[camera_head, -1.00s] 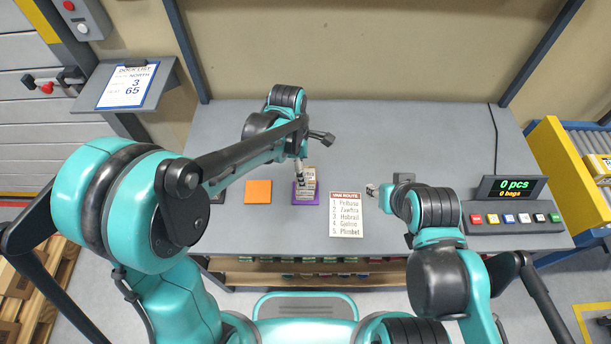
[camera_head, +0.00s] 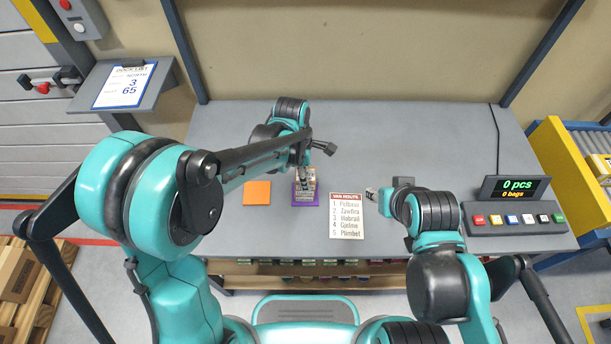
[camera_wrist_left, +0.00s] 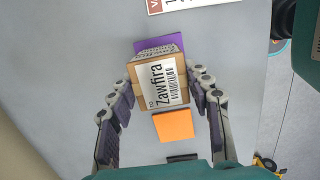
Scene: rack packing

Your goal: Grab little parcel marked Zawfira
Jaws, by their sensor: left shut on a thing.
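A small brown parcel with a white label reading Zawfira (camera_wrist_left: 160,82) sits between the fingers of my left gripper (camera_wrist_left: 163,92) in the left wrist view. The gripper is shut on it, one finger on each side. In the head view the left gripper (camera_head: 304,174) is over the purple square (camera_head: 306,202), and the parcel (camera_head: 305,190) is partly hidden under it.
An orange square (camera_head: 257,193) lies left of the purple one. A van route card (camera_head: 346,215) lists several names, Zawfira second. A button panel with a display (camera_head: 514,189) stands at the right. The table's back middle is clear (camera_head: 400,130).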

